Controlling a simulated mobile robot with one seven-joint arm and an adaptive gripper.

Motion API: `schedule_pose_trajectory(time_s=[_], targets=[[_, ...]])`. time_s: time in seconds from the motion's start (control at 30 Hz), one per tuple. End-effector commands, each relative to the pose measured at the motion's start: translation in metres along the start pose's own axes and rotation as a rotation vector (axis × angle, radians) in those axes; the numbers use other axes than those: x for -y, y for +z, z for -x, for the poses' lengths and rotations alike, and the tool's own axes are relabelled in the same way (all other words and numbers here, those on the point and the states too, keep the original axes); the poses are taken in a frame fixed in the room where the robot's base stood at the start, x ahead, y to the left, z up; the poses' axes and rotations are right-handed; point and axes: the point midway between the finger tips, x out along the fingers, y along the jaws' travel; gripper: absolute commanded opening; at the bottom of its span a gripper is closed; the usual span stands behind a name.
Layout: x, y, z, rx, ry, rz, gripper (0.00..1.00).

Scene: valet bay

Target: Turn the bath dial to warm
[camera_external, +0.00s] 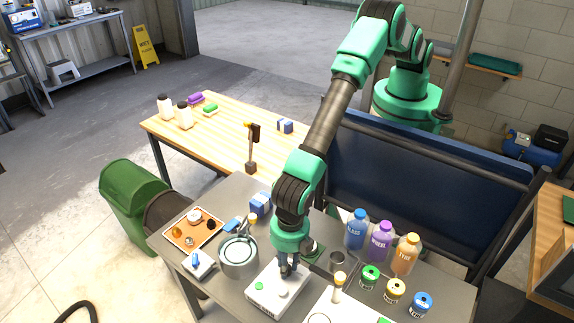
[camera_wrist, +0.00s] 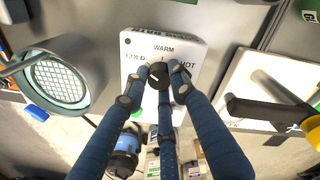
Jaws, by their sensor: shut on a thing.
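The bath dial (camera_wrist: 160,72) is a small dark knob on the top face of a white control box (camera_wrist: 188,48). COLD is printed to its left, WARM above it and HOT to its right in the wrist view. My gripper (camera_wrist: 160,80) has its blue fingers closed around the dial. The fingers hide much of the knob, and I cannot tell for sure which mark it points at. In the external view the white box (camera_external: 262,302) stands on the grey bench, with my gripper (camera_external: 288,270) coming down on it from above.
A round metal pot (camera_external: 238,262) stands left of the box. A dark-handled tool with a yellow part (camera_wrist: 262,106) lies close on the right. Bottles (camera_external: 381,240) and several small tins (camera_external: 394,290) stand further right. A wooden tray (camera_external: 180,237) lies at left.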

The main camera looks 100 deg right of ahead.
Motion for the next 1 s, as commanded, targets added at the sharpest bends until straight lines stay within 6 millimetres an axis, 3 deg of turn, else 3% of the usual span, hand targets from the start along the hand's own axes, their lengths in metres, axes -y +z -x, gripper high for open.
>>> schedule_pose_trajectory(time_s=[0.47, 1.0], targets=[[0.0001, -0.0009, -0.0010, 0.010, 0.000, -0.190, 0.00], [-0.0004, -0.0014, -0.0011, 0.036, 0.000, -0.680, 0.00]])
